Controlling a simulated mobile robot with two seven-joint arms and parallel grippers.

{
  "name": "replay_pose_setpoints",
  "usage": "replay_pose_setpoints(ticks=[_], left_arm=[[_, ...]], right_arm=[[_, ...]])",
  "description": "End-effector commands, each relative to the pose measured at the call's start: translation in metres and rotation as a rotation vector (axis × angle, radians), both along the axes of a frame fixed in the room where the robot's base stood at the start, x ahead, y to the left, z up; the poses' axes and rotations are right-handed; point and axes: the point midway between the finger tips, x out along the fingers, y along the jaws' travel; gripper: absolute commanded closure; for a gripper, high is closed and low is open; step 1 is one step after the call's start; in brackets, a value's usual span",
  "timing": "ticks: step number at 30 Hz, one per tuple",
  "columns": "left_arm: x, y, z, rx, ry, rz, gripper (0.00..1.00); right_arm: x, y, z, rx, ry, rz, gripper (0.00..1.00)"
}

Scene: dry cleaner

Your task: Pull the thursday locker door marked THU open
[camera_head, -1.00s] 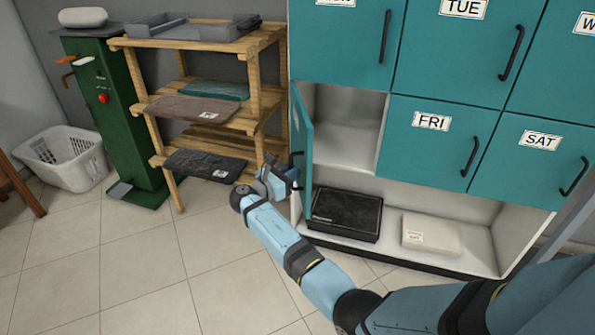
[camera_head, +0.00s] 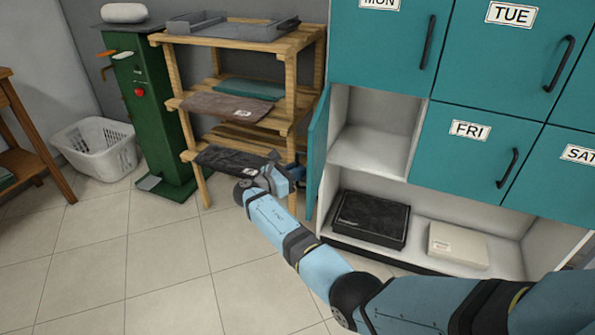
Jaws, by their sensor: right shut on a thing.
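The teal THU door (camera_head: 317,150) is the lower-left locker door, seen nearly edge-on. It stands swung wide open on its left hinge; its label is not in sight. The open compartment (camera_head: 375,130) behind it is pale and looks empty. My right gripper (camera_head: 296,172) is at the door's outer side, left of its free edge, shut on what appears to be the door's handle, which is mostly hidden. My left gripper is not in view.
Closed teal doors MON (camera_head: 385,40), TUE (camera_head: 500,50), FRI (camera_head: 470,155) and SAT (camera_head: 560,175) surround the opening. A wooden rack (camera_head: 235,35) with folded clothes stands close left of the door. A black box (camera_head: 370,218) and a beige bundle (camera_head: 458,245) lie on the bottom shelf.

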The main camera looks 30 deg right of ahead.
Motion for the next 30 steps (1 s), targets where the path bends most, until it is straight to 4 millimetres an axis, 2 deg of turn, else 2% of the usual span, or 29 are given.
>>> replay_pose_setpoints(ticks=[2, 3, 4, 12, 16, 23, 30], left_arm=[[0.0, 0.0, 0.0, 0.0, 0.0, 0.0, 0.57], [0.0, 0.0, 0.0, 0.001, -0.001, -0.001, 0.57], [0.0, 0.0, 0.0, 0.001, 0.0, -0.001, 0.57], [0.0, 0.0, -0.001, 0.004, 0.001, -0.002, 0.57], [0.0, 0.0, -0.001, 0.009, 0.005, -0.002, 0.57], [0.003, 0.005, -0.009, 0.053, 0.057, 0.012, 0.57], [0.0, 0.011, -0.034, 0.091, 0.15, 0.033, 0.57]], right_arm=[[0.0, -0.001, 0.0, 0.001, 0.001, 0.0, 1.0], [0.0, -0.001, 0.0, 0.001, 0.0, 0.0, 0.85], [0.0, -0.001, 0.0, 0.001, 0.0, 0.0, 0.79], [0.0, -0.001, 0.0, 0.0, 0.0, 0.0, 0.79], [-0.001, 0.007, 0.001, 0.001, 0.0, 0.001, 0.79], [-0.008, 0.051, 0.003, 0.002, 0.001, 0.002, 0.79], [-0.018, 0.103, 0.002, 0.002, 0.001, 0.001, 0.79]])
